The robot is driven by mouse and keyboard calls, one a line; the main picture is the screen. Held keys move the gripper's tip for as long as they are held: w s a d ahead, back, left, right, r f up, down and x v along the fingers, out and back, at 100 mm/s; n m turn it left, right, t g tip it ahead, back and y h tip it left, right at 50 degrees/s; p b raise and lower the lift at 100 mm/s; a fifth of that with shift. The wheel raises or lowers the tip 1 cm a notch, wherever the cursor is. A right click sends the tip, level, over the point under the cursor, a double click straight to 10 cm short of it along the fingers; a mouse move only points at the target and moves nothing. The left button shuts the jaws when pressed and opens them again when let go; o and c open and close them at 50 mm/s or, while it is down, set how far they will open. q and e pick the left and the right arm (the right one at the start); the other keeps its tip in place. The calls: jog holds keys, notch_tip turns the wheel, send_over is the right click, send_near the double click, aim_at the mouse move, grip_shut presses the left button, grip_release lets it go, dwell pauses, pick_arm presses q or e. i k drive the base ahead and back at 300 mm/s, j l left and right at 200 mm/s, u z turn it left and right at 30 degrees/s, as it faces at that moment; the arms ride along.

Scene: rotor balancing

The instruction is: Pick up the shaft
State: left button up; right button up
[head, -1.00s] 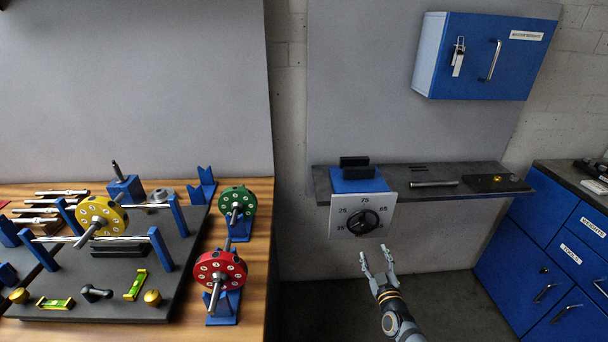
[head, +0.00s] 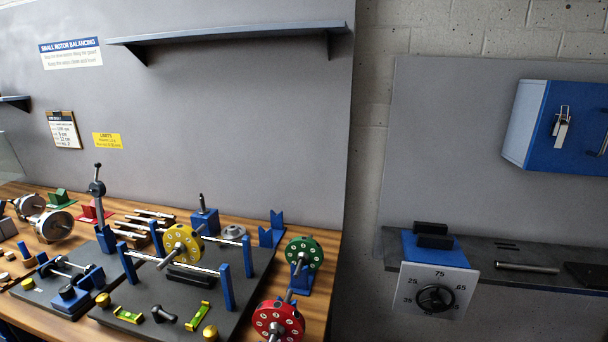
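Several shaft-like parts show, and I cannot tell which one the task means. A bare silver rod (head: 527,267) lies on the dark wall shelf at the right. Several thin silver rods (head: 152,218) lie on brown holders at the back of the wooden bench. A yellow disc (head: 182,244) with a shaft through it sits on the blue-post stand. A green disc (head: 304,254) and a red disc (head: 278,321), each with its own shaft, sit at the bench's right end. Neither gripper is in view.
A blue device with a white dial plate (head: 437,290) is at the left end of the dark wall shelf (head: 480,247). A blue cabinet (head: 560,125) hangs above. A dark base plate (head: 245,290) carries the stand. An empty shelf (head: 230,33) spans the wall.

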aim_at(550, 269)
jog(key=z, duration=1.5)
jog(key=u, duration=0.2)
jog(key=i+l+u, duration=0.2)
jog(key=u, duration=0.2)
jog(key=i+l+u, duration=0.55)
jog(key=l+u, duration=0.15)
jog(key=u, duration=0.15)
